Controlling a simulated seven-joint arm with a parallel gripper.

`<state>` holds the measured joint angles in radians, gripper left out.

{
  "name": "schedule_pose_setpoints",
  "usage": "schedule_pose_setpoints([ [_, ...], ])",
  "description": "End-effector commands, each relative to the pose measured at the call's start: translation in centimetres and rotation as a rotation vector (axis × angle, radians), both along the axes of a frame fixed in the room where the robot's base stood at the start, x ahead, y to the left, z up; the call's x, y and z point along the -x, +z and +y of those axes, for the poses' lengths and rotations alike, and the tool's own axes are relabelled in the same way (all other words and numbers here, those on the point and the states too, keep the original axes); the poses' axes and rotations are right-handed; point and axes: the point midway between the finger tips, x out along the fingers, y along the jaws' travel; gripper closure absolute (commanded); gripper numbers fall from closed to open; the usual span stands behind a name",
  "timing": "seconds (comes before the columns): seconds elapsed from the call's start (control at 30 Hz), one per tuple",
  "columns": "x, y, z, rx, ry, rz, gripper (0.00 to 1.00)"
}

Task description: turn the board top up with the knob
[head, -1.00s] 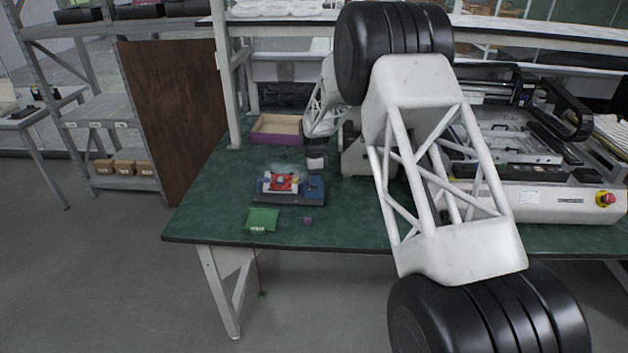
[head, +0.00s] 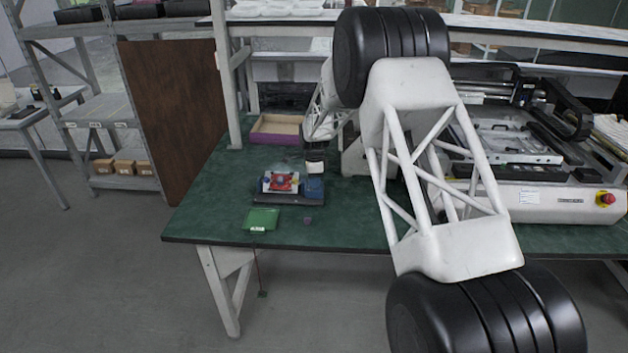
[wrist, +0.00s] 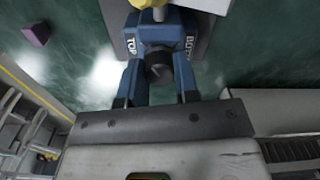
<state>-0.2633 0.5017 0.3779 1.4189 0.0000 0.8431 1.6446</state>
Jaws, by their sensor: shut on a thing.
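The board (head: 281,182), with a red part in its middle, sits in a dark-based fixture (head: 290,199) on the bench. A blue block (head: 314,188) stands at the fixture's right end. In the wrist view the blue housing (wrist: 188,46) bears the labels TOP and, partly cut off, BOTTOM. A dark round knob (wrist: 158,73) shows between them. My gripper (wrist: 160,78) is shut on the knob, one finger at each side. In the head view my gripper (head: 315,168) is small, just above the blue block. Which board face is up is too small to tell.
A purple-sided tray (head: 275,131) stands behind the fixture. A large machine (head: 530,195) fills the right side.

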Motion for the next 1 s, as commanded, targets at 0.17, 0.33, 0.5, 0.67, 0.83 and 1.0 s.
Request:
schedule_pose_setpoints([
  [0.17, -0.01, 0.06, 0.01, 0.000, 0.063, -0.001, 0.95],
  [0.33, 0.01, 0.06, 0.02, 0.000, 0.168, 0.000, 0.95],
  [0.5, 0.04, 0.04, 0.02, 0.000, 0.245, 0.000, 0.95],
  [0.67, 0.04, 0.04, 0.02, 0.000, 0.260, 0.000, 0.95],
  [0.83, 0.04, 0.04, 0.03, 0.000, 0.259, 0.000, 0.95],
  [1.0, 0.03, 0.03, 0.04, 0.000, 0.259, 0.000, 0.48],
])
